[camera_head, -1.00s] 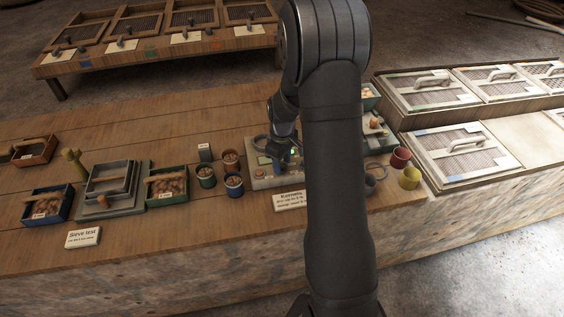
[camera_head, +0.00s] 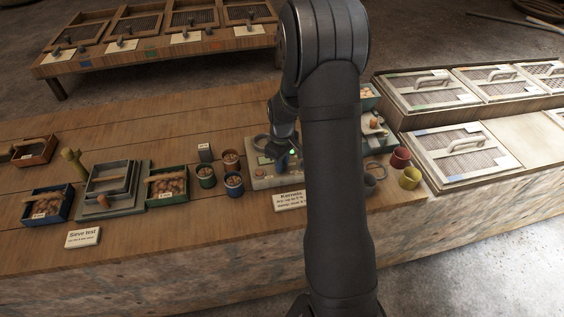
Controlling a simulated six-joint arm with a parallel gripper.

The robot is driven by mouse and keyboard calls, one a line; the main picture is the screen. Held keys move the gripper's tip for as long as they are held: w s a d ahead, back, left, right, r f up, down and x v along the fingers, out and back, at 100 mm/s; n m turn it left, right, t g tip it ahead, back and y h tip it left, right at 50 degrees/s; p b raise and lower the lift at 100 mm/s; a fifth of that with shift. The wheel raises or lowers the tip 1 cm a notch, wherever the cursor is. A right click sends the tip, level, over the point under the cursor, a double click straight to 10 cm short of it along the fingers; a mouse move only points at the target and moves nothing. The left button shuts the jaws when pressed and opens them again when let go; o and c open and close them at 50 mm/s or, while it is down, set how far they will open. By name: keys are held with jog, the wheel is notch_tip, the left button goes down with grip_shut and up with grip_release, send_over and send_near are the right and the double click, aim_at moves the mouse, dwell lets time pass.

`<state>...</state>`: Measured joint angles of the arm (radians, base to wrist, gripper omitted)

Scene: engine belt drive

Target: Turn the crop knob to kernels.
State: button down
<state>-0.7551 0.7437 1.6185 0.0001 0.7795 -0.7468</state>
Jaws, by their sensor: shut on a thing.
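The grey meter box (camera_head: 262,182) stands on the wooden bench at the middle, partly hidden behind my dark arm. My gripper (camera_head: 283,160) is low over the box's top face, pointing down, and is shut on what appears to be the crop knob. The knob itself is hidden by the fingers and cannot be made out, nor can its setting. An orange-brown button (camera_head: 259,174) shows on the box left of my gripper. A card (camera_head: 289,200) headed "Kernels" stands in front of the box.
Several small cups, one of them blue (camera_head: 234,186), stand left of the box. A green tray (camera_head: 166,187) and the sieve stand (camera_head: 108,189) are farther left.

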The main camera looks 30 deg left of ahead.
jog(key=m, duration=0.5)
jog(key=shift+m, duration=0.4)
jog(key=m, duration=0.5)
dwell(0.4)
jog(key=c, duration=1.3)
grip_release()
notch_tip(320, 180, up, 18)
jog(key=shift+f, duration=0.25)
jog(key=shift+f, duration=0.1)
